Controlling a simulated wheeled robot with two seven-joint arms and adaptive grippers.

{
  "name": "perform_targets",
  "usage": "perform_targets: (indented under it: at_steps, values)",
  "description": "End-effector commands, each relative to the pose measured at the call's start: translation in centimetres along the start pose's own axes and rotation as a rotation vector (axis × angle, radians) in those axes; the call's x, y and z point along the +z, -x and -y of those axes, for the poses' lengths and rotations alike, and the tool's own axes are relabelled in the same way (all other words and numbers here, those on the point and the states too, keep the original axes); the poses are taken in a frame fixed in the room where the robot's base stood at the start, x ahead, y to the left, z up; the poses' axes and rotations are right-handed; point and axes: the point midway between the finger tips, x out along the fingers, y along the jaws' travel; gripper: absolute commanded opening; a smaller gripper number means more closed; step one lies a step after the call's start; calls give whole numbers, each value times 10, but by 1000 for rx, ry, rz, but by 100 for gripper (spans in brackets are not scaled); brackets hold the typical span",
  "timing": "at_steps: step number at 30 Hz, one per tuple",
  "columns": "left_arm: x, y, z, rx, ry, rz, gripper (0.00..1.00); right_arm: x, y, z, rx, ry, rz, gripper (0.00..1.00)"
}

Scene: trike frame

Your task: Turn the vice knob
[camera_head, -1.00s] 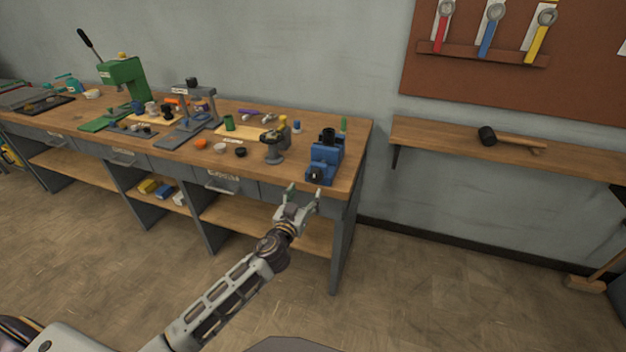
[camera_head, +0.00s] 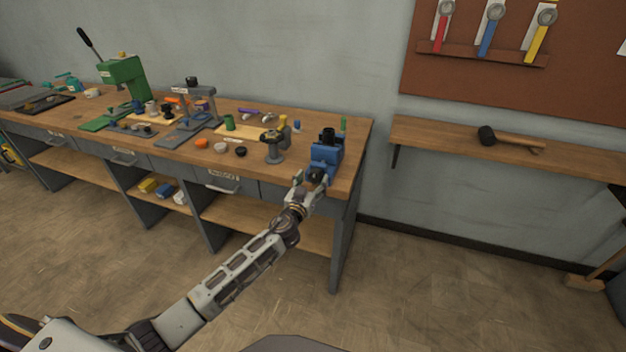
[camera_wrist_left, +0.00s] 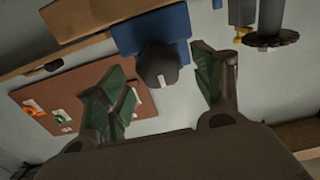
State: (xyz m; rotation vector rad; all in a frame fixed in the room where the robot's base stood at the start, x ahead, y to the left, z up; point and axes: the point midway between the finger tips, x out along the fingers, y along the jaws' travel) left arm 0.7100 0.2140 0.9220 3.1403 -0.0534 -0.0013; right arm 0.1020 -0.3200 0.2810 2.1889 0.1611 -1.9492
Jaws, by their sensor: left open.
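The blue vice (camera_head: 325,156) sits at the right front corner of the workbench. Its dark round knob (camera_head: 316,175) faces the front, partly hidden by my gripper in the head view. My left gripper (camera_head: 310,184) is at the vice's front, its fingers to either side of the knob. In the left wrist view the knob (camera_wrist_left: 158,66) shows between the two open green-padded fingers (camera_wrist_left: 165,85), below the blue vice body (camera_wrist_left: 152,28). I see a gap between the knob and each finger there. My right gripper is not in view.
The workbench (camera_head: 258,172) holds a small dark-topped stand (camera_head: 273,148) left of the vice, plus a green press (camera_head: 123,78) farther left. A wall shelf (camera_head: 445,139) with a mallet (camera_head: 500,138) is to the right. The floor in front is clear.

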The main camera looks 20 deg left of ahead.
Motion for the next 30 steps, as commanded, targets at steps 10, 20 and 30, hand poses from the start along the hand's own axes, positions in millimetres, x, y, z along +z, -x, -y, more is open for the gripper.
perform_targets:
  at_steps: [10, 20, 30]
  values:
    - [-1, -12, 0, 0, -1, -1, 67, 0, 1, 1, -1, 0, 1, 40]
    - [-1, -12, 0, 0, -1, -1, 58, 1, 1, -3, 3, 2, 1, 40]
    - [-1, -12, 0, 0, -1, -1, 22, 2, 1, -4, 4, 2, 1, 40]
